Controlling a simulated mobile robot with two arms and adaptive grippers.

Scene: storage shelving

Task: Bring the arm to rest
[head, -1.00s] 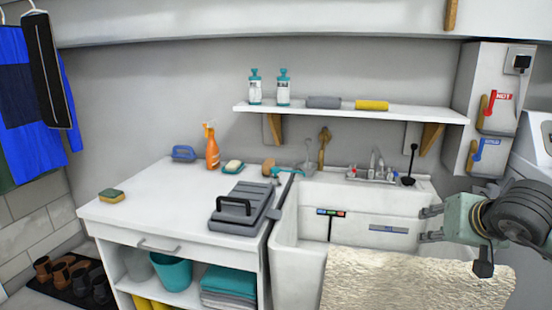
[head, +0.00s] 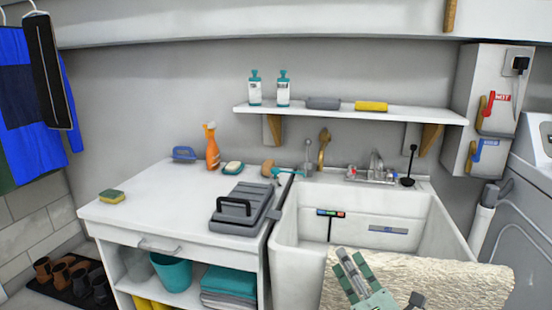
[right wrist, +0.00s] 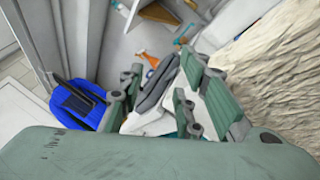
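My right gripper (head: 350,262) is at the bottom of the head view, above the edge of the pale rough surface in front of the sink. Its green fingers point up and away in that view. In the right wrist view the fingers of the right gripper (right wrist: 158,100) stand apart with nothing held between them. The rest of the right arm is mostly below the head view's lower edge. My left gripper is not in view.
The white sink (head: 283,235) lies just beyond the right gripper. The white counter (head: 160,217) at left holds a grey case (head: 240,212), an orange spray bottle (head: 211,148) and a sponge (head: 111,196). A wall shelf (head: 330,114) carries bottles. The pale rough surface (head: 450,280) is at front right.

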